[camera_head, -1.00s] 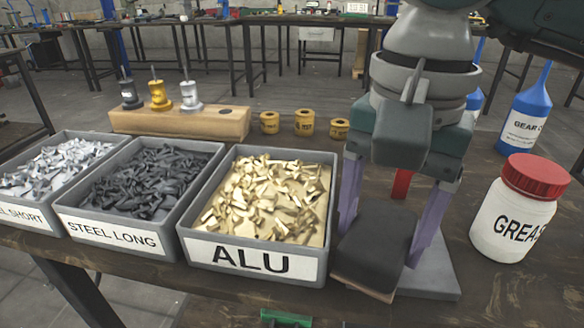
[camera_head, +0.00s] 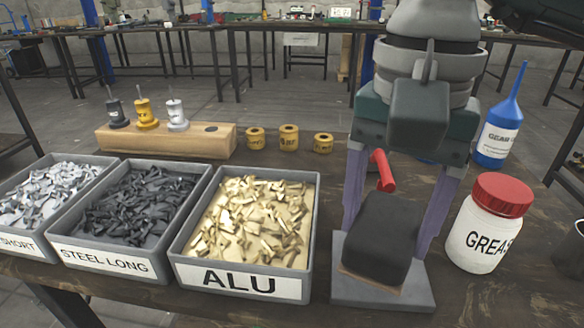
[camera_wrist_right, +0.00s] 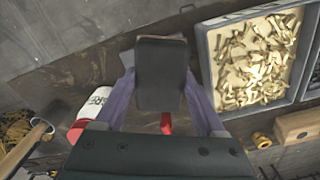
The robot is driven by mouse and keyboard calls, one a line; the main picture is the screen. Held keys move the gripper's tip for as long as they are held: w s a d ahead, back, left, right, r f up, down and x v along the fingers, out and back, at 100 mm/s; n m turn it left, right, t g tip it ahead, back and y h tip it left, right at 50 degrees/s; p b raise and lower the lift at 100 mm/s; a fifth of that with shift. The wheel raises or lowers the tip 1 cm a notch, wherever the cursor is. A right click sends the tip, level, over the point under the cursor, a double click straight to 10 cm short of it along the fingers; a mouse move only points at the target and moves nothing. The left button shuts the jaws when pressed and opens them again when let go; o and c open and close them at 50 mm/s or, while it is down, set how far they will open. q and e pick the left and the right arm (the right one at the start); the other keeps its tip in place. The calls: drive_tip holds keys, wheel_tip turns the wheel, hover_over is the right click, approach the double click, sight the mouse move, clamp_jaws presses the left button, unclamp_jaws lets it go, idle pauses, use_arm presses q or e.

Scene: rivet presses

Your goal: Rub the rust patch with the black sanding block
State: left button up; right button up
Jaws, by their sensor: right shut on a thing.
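My right gripper (camera_head: 396,228) reaches down from the top with its purple fingers on either side of the black sanding block (camera_head: 383,238). It is shut on the block, which has a thin tan layer along its lower edge. The block is over a grey metal plate (camera_head: 350,291) on the bench; I cannot tell whether it touches the plate. The right wrist view shows the block (camera_wrist_right: 161,72) between the fingers too. I cannot make out the rust patch in either view; the block and gripper may hide it. My left gripper is not in view.
A red handle (camera_head: 383,170) stands behind the block. The ALU bin (camera_head: 239,283) is close to the left; a grease jar (camera_head: 488,222) stands to the right. Yellow cylinders (camera_head: 289,137) and a wooden stand (camera_head: 167,140) are behind. A blue bottle (camera_head: 499,130) is back right.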

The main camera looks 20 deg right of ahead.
drive_tip(key=shift+r+p, duration=0.3)
drive_tip(key=shift+r, duration=0.6)
drive_tip(key=shift+r+p, duration=0.85)
drive_tip(key=shift+r, duration=0.7)
drive_tip(key=shift+a, duration=0.1)
